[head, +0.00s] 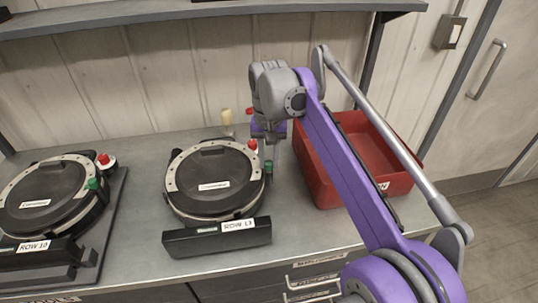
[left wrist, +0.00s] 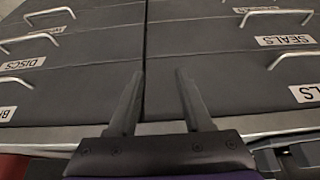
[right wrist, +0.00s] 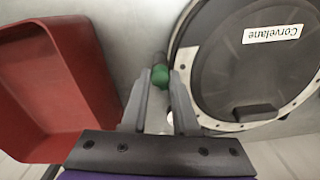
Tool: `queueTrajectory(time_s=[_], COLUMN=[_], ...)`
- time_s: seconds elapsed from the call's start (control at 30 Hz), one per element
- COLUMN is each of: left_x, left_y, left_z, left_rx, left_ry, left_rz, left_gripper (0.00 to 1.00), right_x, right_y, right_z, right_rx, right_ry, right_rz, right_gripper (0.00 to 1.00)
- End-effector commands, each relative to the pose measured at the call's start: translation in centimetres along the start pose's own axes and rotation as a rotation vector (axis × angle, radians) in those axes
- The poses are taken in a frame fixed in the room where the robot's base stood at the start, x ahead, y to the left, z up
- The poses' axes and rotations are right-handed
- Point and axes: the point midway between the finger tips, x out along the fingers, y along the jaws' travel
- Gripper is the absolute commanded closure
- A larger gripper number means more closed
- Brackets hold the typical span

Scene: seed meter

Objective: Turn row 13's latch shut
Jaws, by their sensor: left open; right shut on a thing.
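The row 13 meter (head: 203,187) is a round black unit with a pale ring, its lid down, behind a black block labelled ROW 13 (head: 237,225). A red knob (head: 252,144) and a green knob (head: 268,167) sit at its right edge. My right gripper (head: 269,154) reaches down at that edge. In the right wrist view its fingers (right wrist: 162,80) are shut on the green knob (right wrist: 160,75), beside the lid rim. The latch's exact angle is hard to tell. My left gripper (left wrist: 181,72) is open and empty, over the drawer fronts, outside the head view.
A red bin (head: 318,180) stands close to the right of the row 13 meter, beneath my right arm. The row 10 meter (head: 45,200) stands at the left. A pale knob-like item (head: 227,116) is behind. Drawers with handles (head: 313,281) are below the bench.

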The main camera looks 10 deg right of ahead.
Motion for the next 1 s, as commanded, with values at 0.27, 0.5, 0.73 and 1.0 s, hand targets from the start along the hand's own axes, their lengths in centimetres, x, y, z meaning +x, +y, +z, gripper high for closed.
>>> queueTrajectory(time_s=[0.27,0.5,0.73,1.0], left_x=[-1.9,-3.1,-4.1,-5.0], left_y=[0.0,0.0,0.0,0.0], left_z=[-1.3,-2.1,-2.9,-3.6], left_rx=[0.000,0.000,0.000,0.000], left_ry=[0.008,0.013,0.018,0.024], left_rz=[0.000,0.000,0.000,0.000], left_gripper=[0.50,0.50,0.50,0.50], right_x=[-0.4,-0.3,-0.3,-0.3], right_y=[0.0,0.0,0.0,0.0], right_z=[0.0,0.0,0.0,0.0], right_rx=[-0.259,-0.487,-0.705,-0.958], right_ry=[0.001,0.002,0.002,0.002], right_rz=[0.000,0.000,0.000,0.000], right_gripper=[1.00,1.00,1.00,1.00])
